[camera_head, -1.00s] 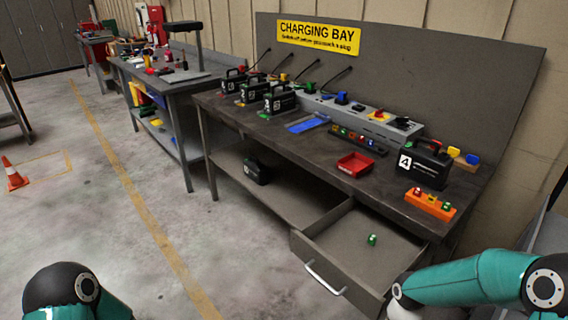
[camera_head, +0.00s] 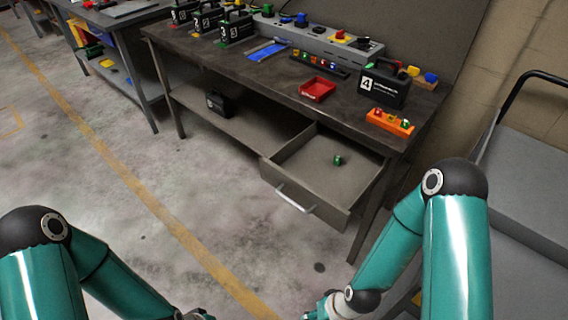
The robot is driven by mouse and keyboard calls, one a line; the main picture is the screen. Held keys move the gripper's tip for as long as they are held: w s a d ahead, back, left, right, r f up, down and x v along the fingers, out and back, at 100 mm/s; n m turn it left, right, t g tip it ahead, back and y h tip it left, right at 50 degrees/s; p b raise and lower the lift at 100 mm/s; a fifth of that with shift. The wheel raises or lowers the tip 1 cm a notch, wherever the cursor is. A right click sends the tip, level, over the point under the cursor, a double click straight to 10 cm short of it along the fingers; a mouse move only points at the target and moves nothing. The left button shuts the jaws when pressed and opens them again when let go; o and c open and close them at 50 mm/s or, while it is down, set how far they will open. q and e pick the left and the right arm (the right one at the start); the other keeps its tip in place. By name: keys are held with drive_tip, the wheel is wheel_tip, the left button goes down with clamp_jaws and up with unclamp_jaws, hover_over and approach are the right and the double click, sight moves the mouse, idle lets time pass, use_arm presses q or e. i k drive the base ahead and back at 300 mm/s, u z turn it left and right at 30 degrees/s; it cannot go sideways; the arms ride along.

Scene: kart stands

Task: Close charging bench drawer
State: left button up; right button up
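The charging bench (camera_head: 262,80) stands at the upper middle of the head view. Its drawer (camera_head: 284,184) is pulled out toward the lower left, with a pale bar handle (camera_head: 296,199) on its front. A small green object (camera_head: 337,160) lies in the drawer. My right arm comes up from the bottom right, its wrist low in front of the drawer and apart from the handle. My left arm is at the lower left. Both wrists run to the bottom edge, and the fingers of both grippers are out of the picture.
On the bench are a red tray (camera_head: 318,88), an orange holder (camera_head: 390,122), a black battery case marked 4 (camera_head: 383,84) and a grey charger strip (camera_head: 318,40). Another black case (camera_head: 217,102) sits on the lower shelf. A grey cart (camera_head: 530,180) stands at right. Floor before the drawer is clear.

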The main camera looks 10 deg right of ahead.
sight(304, 169)
drive_tip(key=u, duration=0.05)
drive_tip(key=k, duration=0.45)
drive_tip(key=u, duration=0.35)
drive_tip(key=i, duration=1.35)
drive_tip(key=u, duration=0.2)
